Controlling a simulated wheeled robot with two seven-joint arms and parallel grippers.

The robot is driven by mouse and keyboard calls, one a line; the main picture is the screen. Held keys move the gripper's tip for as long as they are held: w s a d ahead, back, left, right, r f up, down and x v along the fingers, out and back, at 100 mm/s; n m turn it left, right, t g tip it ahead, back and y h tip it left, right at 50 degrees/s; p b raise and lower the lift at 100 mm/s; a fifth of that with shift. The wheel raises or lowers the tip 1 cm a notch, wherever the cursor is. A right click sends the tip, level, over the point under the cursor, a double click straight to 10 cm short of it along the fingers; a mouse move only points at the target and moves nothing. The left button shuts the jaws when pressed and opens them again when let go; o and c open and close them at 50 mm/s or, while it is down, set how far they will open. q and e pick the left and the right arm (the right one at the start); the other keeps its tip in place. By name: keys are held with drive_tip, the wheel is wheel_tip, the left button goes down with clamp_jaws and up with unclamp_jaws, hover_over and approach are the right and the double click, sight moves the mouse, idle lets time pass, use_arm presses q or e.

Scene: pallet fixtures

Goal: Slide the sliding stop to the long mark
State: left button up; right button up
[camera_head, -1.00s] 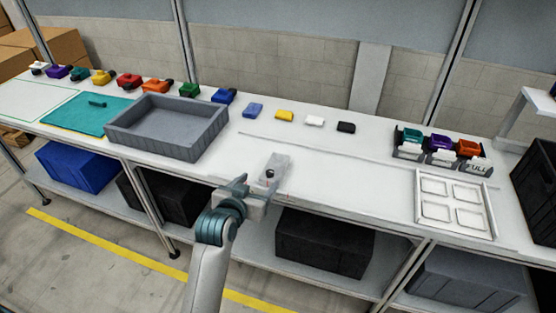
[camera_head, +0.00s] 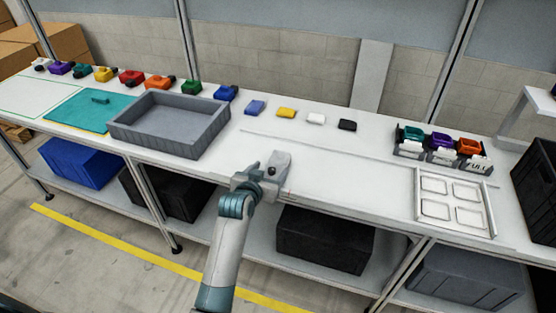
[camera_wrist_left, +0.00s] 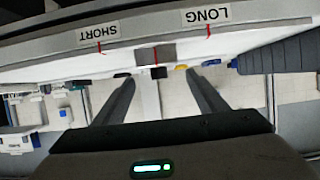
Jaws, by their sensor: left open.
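In the left wrist view the sliding stop (camera_wrist_left: 154,54) is a small dark grey block with a red line. It sits on the pale edge between the SHORT label (camera_wrist_left: 98,34) and the LONG label (camera_wrist_left: 206,15), apart from the red marks beside both. The long mark (camera_wrist_left: 208,31) is to its right. My left gripper (camera_wrist_left: 160,78) is open, its two dark fingers reaching toward the stop, one on each side; contact cannot be told. My right gripper is out of view.
A grey bin (camera_head: 170,140) and a teal mat (camera_head: 82,113) are left on the bench. Several coloured blocks line the back. A white tray (camera_head: 455,227) and a rack of coloured parts (camera_head: 440,162) are at right. The bench between is mostly clear.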

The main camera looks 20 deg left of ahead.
sight(277, 163)
use_arm(q)
drive_tip(key=shift+p+x, duration=0.5)
drive_tip(key=shift+x, duration=3.9)
drive_tip(key=c, duration=1.5)
drive_tip(key=a, duration=0.7)
drive_tip(key=shift+w, duration=0.1)
drive_tip(key=o, duration=1.5)
